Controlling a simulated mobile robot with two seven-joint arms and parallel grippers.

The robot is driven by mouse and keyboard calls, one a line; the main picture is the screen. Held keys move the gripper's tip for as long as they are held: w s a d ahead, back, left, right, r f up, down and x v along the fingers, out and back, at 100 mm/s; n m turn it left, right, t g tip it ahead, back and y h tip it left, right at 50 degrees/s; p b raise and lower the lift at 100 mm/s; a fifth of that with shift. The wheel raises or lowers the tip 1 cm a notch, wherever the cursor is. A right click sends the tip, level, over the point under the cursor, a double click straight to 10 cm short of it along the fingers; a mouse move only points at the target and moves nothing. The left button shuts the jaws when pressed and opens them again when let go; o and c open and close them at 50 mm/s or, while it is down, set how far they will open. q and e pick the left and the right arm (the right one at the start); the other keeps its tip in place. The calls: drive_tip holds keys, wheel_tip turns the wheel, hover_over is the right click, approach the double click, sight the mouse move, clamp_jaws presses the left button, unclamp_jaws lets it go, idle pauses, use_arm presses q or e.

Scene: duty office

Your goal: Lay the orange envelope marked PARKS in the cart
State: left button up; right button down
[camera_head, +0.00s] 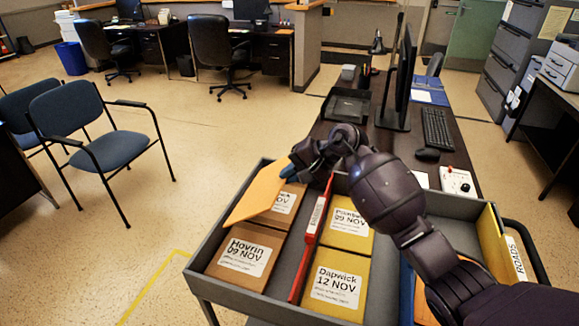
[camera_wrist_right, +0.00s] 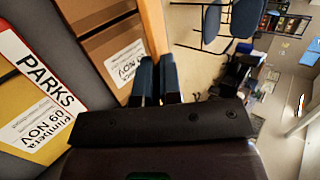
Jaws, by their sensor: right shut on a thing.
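The orange envelope (camera_head: 258,193) is in my right gripper (camera_head: 290,172), tilted above the far left part of the grey cart (camera_head: 240,298). No marking on it is readable. In the right wrist view, its orange edge (camera_wrist_right: 153,27) runs up from my closed right fingers (camera_wrist_right: 157,78). In the cart, a red divider (camera_head: 312,222) reads PARKS in the wrist view (camera_wrist_right: 30,62). Left of the divider lie brown envelopes, one marked Hovrin (camera_head: 245,256); the other is partly covered by the held envelope. My left gripper is out of view.
Right of the red divider lie yellow envelopes, one marked Dapwick (camera_head: 337,284). A yellow divider marked ROADS (camera_head: 496,240) stands at the cart's right side. A desk with a monitor (camera_head: 397,85) adjoins the cart's far side. Open floor lies to the left, before blue chairs (camera_head: 107,152).

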wheel_tip(320, 180, down, 9)
drive_tip(key=b, duration=0.6)
idle(0.3)
drive_tip(key=shift+f, duration=0.1)
drive_tip(key=c, duration=1.2)
unclamp_jaws()
drive_tip(key=shift+c, duration=0.2)
